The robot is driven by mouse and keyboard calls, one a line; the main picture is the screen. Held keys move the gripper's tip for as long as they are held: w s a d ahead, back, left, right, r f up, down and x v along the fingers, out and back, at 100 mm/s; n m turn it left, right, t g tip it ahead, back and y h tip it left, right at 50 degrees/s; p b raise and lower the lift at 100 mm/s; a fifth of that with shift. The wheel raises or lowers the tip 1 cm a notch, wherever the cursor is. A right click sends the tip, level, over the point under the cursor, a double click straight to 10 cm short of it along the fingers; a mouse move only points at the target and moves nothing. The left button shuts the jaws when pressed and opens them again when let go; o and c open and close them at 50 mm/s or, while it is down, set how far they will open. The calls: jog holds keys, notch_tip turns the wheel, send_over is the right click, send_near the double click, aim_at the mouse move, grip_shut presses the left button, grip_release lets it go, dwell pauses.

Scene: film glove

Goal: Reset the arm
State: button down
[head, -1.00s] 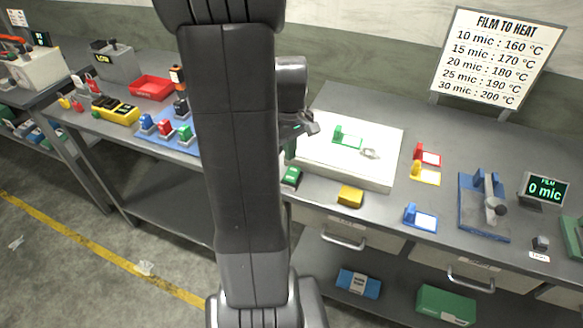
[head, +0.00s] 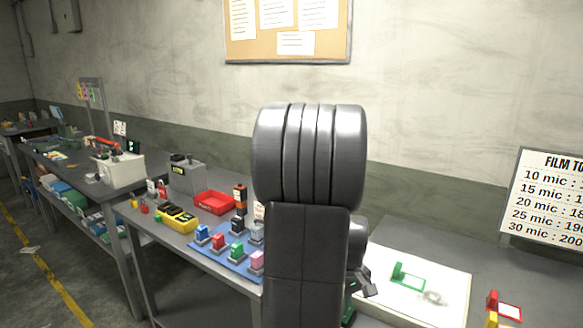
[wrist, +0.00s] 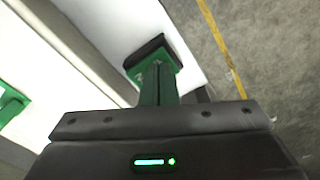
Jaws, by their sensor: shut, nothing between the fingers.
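My arm (head: 308,230) stands upright in front of the head camera and hides part of the bench. My gripper (wrist: 153,62) shows in the wrist view with its green fingers shut together and nothing between them. In the head view only a green bit of it shows beside the arm, low over the left side of the white board (head: 452,296). In the wrist view it points down past the edge of a white surface, with floor to the right. I cannot tell whether it touches anything.
On the board lies a green-framed piece (head: 408,276). Red and yellow pieces (head: 503,308) are to its right. Left of my arm are a blue mat (head: 205,250) with several coloured blocks, a red tray (head: 214,203) and a yellow device (head: 177,218). A sign (head: 550,200) stands at right.

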jog(key=shift+s, duration=0.1)
dwell(0.3)
notch_tip(320, 180, up, 9)
jog(key=p, duration=0.7)
dwell(1.0)
jog(key=shift+f, duration=0.1)
